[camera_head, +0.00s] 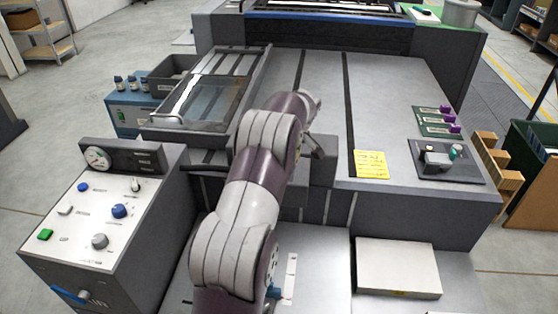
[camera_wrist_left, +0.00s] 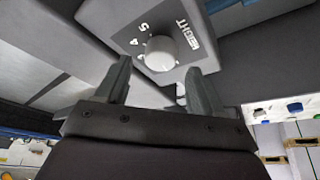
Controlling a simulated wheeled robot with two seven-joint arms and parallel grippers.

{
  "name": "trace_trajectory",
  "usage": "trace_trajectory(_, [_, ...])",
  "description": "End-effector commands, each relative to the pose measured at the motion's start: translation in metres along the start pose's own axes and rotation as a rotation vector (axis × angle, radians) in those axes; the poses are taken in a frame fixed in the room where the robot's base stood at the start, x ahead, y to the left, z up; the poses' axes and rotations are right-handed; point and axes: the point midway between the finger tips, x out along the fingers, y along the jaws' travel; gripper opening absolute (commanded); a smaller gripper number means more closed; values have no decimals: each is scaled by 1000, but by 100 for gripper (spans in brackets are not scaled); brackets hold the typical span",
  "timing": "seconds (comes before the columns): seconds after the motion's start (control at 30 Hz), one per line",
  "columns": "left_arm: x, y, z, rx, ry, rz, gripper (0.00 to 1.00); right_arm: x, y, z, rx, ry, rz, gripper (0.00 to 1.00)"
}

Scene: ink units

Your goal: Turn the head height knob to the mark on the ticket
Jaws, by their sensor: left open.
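In the left wrist view, a round pale knob (camera_wrist_left: 160,52) sits on a grey plate (camera_wrist_left: 182,30) lettered HEIGHT, with the digits 4 and 5 beside it. My left gripper (camera_wrist_left: 158,78) is open, its two fingers on either side below the knob; I cannot tell whether they touch it. In the head view, my left arm reaches over the machine front and hides the knob and most of the gripper. The yellow ticket (camera_head: 370,164) lies on the machine top to the right of the arm; its writing is too small to read. My right gripper is not in view.
A control console (camera_head: 95,215) with a gauge, buttons and knobs stands at left. A glass-covered tray (camera_head: 207,102) is behind the arm. A dark panel (camera_head: 445,160) with small controls lies right of the ticket. A pale flat box (camera_head: 397,268) sits at the front right.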

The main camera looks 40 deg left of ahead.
Motion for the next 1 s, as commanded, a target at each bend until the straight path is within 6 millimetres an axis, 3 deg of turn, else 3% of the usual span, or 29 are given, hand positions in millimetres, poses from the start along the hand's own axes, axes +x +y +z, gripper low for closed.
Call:
trace_trajectory(0.07, [-23,1,0,0,2,4,67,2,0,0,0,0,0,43])
trace_trajectory(0.1, [-44,0,-4,1,0,1,67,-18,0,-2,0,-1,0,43])
trace_trajectory(0.3, [-86,0,-3,2,0,-1,67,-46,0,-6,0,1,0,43])
trace_trajectory(0.47, [-95,0,-1,1,-1,-1,67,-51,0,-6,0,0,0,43])
trace_trajectory(1.0, [-93,0,0,17,-1,-1,67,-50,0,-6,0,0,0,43])
